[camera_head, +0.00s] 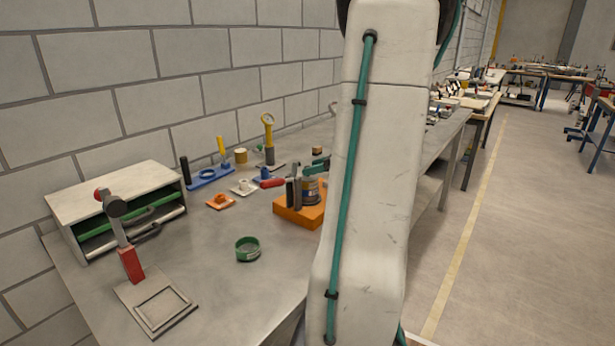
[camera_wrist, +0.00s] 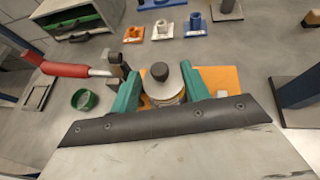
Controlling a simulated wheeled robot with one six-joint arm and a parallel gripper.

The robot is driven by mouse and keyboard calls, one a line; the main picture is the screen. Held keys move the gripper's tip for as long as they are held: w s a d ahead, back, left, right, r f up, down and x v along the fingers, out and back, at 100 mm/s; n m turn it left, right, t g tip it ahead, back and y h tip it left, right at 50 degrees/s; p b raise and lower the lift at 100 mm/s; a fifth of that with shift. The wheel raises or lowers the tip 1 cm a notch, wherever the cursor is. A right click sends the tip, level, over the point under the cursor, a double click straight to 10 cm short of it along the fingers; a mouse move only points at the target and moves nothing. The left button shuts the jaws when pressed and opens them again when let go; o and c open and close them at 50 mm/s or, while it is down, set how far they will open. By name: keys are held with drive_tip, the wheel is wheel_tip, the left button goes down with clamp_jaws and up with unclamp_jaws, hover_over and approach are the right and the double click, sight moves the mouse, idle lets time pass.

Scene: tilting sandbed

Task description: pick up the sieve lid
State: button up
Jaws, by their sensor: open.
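The sieve lid (camera_wrist: 168,80) is a round pale grey disc with a black knob in its middle. In the wrist view it sits on top of a round sieve body, over an orange block (camera_wrist: 222,78). My gripper (camera_wrist: 161,74) is open, with one green finger on each side of the lid. I cannot tell whether the fingers touch it. In the head view the sieve body (camera_head: 311,190) stands upright on the orange block (camera_head: 290,213). The lid is hard to make out there, and my arm hides much of the gripper.
A dark upright clamp with a red handle (camera_wrist: 62,69) stands close beside the left finger. A green ring (camera_head: 248,250) lies on the bench in front. A red-posted stand (camera_head: 131,265) and a drawer cabinet (camera_head: 112,200) are at left. Small coloured fixtures line the wall side.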

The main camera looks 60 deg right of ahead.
drive_tip(key=shift+w+f, duration=0.15)
drive_tip(key=shift+w, duration=0.15)
clamp_jaws()
drive_tip(key=shift+r, duration=0.2)
